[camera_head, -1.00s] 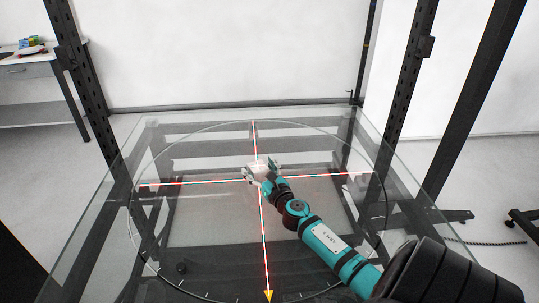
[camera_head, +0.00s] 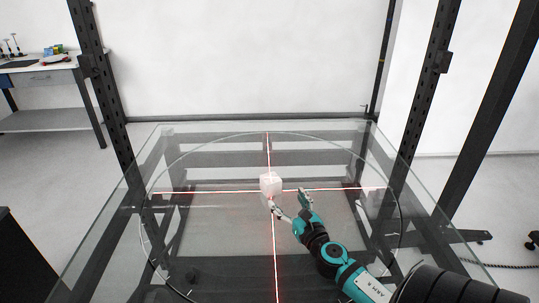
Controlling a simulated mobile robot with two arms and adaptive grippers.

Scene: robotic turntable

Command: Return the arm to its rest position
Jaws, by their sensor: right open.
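My right gripper (camera_head: 290,205) reaches in from the lower right over the glass turntable (camera_head: 180,238). Its two fingers are spread wide and nothing is between them. A small white block (camera_head: 270,184) stands on the glass near the crossing of the red laser lines. The left finger is close to the block's lower edge; I cannot tell whether they touch. My left gripper is not in view.
Dark upright posts (camera_head: 101,95) stand at the left and right of the glass table. A workbench (camera_head: 45,75) with small colored items is at the far left. The glass around the block is otherwise clear.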

